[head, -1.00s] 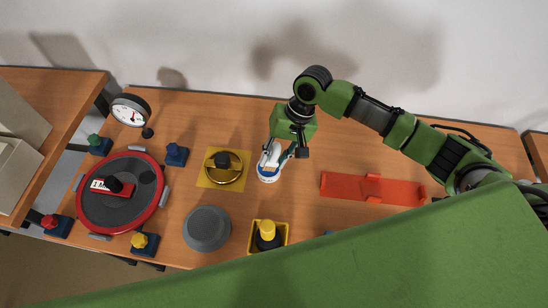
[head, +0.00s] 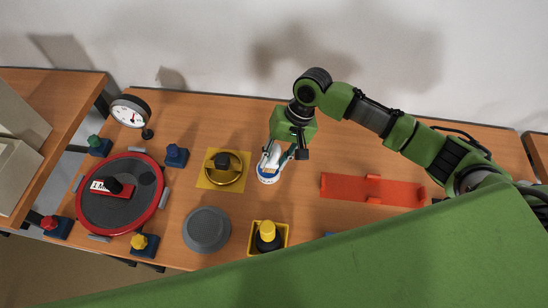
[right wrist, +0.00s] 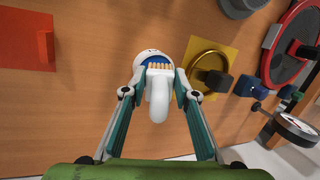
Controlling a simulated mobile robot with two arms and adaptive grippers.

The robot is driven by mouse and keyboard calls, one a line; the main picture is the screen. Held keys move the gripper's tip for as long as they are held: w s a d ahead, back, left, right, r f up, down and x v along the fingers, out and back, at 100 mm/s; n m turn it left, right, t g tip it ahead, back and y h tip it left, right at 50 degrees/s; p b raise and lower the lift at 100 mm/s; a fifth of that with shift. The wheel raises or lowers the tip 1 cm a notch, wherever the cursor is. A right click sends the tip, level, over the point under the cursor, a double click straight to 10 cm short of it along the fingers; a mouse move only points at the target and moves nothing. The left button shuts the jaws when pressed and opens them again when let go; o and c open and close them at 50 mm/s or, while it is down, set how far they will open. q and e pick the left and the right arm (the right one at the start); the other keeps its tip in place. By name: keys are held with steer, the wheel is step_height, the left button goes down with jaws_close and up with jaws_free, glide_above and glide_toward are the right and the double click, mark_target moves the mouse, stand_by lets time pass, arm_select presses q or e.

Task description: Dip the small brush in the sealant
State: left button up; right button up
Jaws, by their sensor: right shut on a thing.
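My right gripper (head: 277,155) is over the table and shut on the small brush. In the right wrist view the brush (right wrist: 158,105) has a rounded white handle and short pale bristles, between the fingertips of the right gripper (right wrist: 158,84). A white round pot (head: 268,179) with blue on it is directly below the gripper. It also shows in the right wrist view (right wrist: 142,56), just beyond the bristles, which overlap the blue. I cannot tell how deep the bristles reach or whether they touch the blue. My left gripper is not in view.
Left of the pot is a gold ring with a dark knob (head: 224,175) on a yellow plate. A grey round lid (head: 206,229) and a yellow square holder (head: 283,236) are nearer. A red-rimmed disc (head: 159,206) and gauge (head: 131,110) stand left; an orange tray (head: 395,192) lies right.

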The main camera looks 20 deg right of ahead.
mark_target(274, 154)
steer(key=shift+f, duration=0.35)
steer(key=shift+s+f+p, duration=0.15)
steer(key=shift+p, duration=0.4)
stand_by(2.4)
step_height(274, 154, up, 7)
steer(key=p, duration=0.9)
stand_by(0.9)
